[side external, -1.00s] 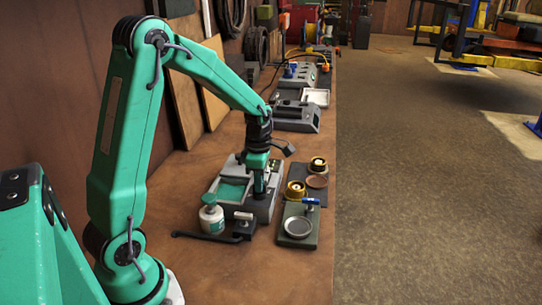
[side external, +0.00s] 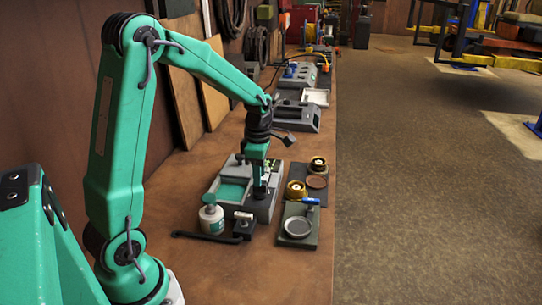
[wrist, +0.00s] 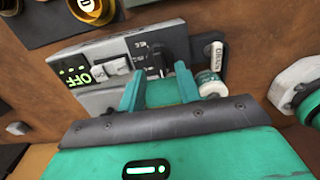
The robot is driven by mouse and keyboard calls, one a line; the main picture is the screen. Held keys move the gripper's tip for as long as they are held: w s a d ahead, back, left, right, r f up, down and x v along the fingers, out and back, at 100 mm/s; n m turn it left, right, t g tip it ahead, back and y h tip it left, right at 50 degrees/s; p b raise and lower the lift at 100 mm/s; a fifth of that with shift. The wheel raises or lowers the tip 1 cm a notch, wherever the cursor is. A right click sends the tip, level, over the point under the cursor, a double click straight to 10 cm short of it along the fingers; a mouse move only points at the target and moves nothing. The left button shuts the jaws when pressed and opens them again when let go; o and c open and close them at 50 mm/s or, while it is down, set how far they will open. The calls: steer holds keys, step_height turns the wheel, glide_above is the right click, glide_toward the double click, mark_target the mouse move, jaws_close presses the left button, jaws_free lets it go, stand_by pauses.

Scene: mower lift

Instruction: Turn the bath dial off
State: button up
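The bath (side external: 230,190) is a grey box with a green basin, standing on the bench. Its sloped panel (wrist: 125,48) fills the upper middle of the wrist view. In the side view my gripper (side external: 259,190) points down over the panel side of the bath.
A green plate with a round dish (side external: 298,227) and brass-coloured pots (side external: 296,189) lie to the right. Bare bench lies left.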

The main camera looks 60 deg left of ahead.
mark_target(260, 194)
steer(key=shift+r, duration=2.5)
steer(key=s+d+r+m+t, duration=0.2)
steer(key=s+d+r+m, duration=0.2)
steer(key=m, duration=0.9)
steer(key=s+d+r+m+t, duration=0.3)
steer(key=s+d+m, duration=0.5)
steer(key=s+m, duration=0.4)
steer(key=shift+d+r+m+t, duration=0.35)
steer(key=shift+r+m, duration=0.2)
steer(key=shift+m, duration=0.55)
steer(key=shift+c, duration=0.4)
